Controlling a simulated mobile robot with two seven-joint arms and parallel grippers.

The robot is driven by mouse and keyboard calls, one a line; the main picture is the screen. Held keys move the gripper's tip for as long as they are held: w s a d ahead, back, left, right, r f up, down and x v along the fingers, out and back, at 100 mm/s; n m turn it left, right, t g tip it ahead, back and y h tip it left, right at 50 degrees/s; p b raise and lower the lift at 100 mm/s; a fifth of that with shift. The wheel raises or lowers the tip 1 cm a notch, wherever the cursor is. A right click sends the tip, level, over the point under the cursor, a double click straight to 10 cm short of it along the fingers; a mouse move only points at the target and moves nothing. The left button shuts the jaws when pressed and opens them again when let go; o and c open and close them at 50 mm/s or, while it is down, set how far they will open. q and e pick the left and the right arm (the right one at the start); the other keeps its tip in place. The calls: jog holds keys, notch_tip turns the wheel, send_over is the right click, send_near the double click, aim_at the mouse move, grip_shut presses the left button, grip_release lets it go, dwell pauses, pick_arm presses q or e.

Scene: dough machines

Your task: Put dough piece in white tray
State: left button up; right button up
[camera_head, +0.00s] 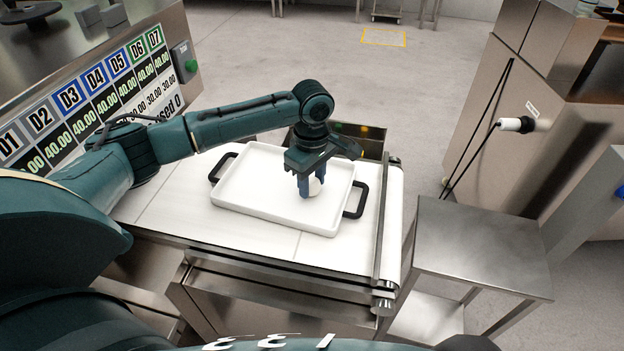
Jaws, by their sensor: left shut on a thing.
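The white tray (250,195) with black handles lies on the white conveyor belt. My left gripper (309,190) points down over the right part of the tray. It is shut on a small white dough piece (316,187), which shows partly between and behind the fingers. I cannot tell whether the dough touches the tray floor. The rest of the tray looks empty. My right gripper does not show.
The belt ends at a metal roller (383,300) to the right of the tray. A steel table (480,245) stands right of it. A panel with numbers (90,95) rises at the left.

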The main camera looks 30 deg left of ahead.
aim_at(312, 181)
pick_arm(q)
jog(key=o, duration=1)
notch_tip(312, 181, up, 12)
jog(key=shift+r+p, duration=0.1)
jog(key=shift+p, duration=0.45)
